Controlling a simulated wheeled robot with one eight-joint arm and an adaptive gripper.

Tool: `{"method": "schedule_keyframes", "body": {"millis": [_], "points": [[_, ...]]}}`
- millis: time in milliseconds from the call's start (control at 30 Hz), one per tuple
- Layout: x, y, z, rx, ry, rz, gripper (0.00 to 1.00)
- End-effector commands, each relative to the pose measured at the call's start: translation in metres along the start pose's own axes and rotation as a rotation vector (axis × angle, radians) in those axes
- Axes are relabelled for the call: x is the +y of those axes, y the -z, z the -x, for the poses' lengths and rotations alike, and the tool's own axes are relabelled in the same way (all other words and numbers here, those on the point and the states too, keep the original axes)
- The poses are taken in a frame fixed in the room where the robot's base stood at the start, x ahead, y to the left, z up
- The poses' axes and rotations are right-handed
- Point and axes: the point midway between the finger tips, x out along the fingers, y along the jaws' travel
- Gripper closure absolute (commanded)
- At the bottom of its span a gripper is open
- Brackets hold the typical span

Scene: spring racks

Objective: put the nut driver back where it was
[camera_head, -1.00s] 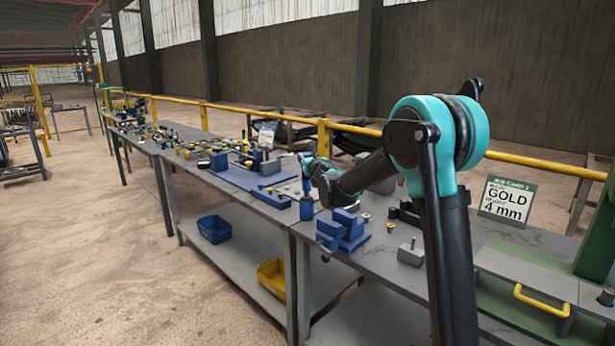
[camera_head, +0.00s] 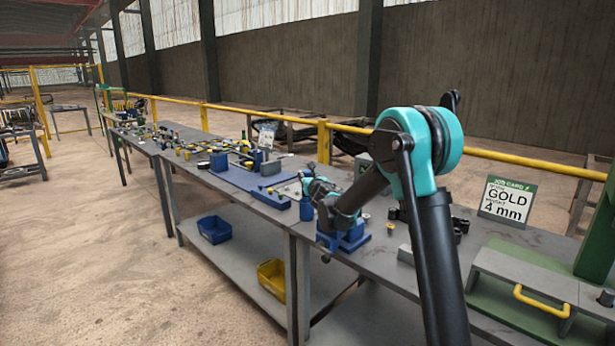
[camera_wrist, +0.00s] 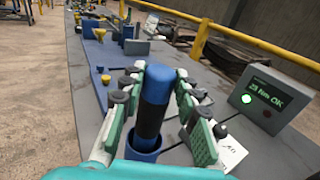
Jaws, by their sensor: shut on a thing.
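The nut driver (camera_wrist: 153,100), with a blue top and a black grip, stands roughly upright between the fingers of my gripper (camera_wrist: 155,95) in the wrist view. My teal-and-grey fingers are shut on its handle from both sides. A blue round holder (camera_wrist: 143,146) lies right at its lower end in the wrist view. The driver's shaft is hidden, so I cannot tell how deep it sits in the holder. In the head view my gripper (camera_head: 312,186) is low over the bench, just above the blue holder (camera_head: 306,208).
A blue block fixture (camera_head: 345,238) stands close in front of my arm. A grey box with a lit green display (camera_wrist: 268,98) and a white card (camera_wrist: 230,152) are to the right in the wrist view. A job card (camera_head: 507,202) stands farther right on the bench.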

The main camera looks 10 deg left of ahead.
Motion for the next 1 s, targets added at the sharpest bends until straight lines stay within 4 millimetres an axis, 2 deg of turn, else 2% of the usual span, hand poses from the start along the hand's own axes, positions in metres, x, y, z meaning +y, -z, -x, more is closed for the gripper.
{"method": "schedule_keyframes", "body": {"millis": [33,67,200,567,733,1000], "points": [[0.0,0.001,0.0,0.0,-0.001,0.0,1.0],[0.0,0.001,0.0,0.0,0.0,0.0,0.66],[0.0,0.001,0.0,0.0,0.0,0.0,0.48],[0.0,-0.002,0.002,0.0,0.0,0.0,0.48],[0.0,-0.001,0.024,0.0,0.0,0.001,0.48],[0.001,-0.001,0.08,0.0,-0.001,0.0,0.48]]}}
